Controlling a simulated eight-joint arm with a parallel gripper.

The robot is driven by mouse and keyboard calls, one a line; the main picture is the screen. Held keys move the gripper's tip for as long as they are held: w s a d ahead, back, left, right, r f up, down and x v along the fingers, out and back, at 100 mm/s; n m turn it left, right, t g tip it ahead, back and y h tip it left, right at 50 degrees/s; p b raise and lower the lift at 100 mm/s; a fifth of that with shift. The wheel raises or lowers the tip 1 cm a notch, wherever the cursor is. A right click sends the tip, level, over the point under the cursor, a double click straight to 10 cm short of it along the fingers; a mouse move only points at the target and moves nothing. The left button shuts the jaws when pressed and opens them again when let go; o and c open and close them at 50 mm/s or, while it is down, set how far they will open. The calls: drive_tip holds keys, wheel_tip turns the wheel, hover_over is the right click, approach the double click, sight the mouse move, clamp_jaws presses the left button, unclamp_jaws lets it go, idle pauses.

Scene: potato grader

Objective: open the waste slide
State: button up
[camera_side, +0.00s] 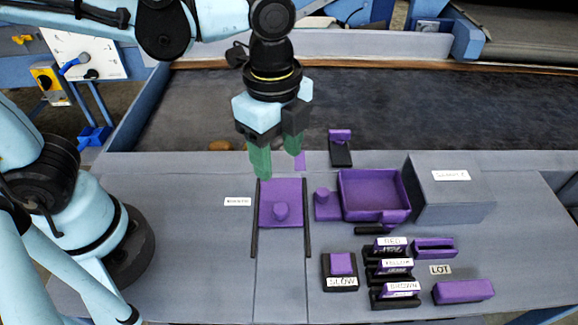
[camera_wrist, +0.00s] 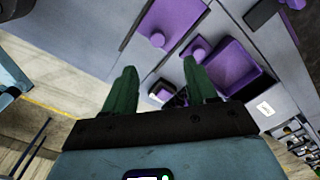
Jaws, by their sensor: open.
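The waste slide (camera_side: 290,193) is a flat purple plate between two black rails on the grey table. A purple knob (camera_side: 281,211) stands up from its middle. A small white label (camera_side: 237,201) lies to its left, its print too blurred to read surely. The plate with its knob also shows in the wrist view, the knob (camera_wrist: 158,40) beyond my fingers. My gripper (camera_side: 279,169) points down above the slide's far end, green fingers apart and empty. It is clear of the knob, which is nearer the camera.
A purple tray (camera_side: 405,215) and a small purple knobbed block (camera_side: 326,206) stand right of the slide. Further right is a grey box (camera_side: 450,190). In front are the SLOW button (camera_side: 342,264) and several labelled purple blocks.

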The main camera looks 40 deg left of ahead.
sight(281, 209)
drive_tip(key=shift+m, duration=0.3)
drive_tip(key=shift+s+d+f, duration=0.1)
drive_tip(key=shift+d+f, duration=0.05)
drive_tip(key=shift+f, duration=2.9)
drive_tip(key=shift+d+f, duration=0.1)
drive_tip(key=shift+f, duration=2.9)
clamp_jaws()
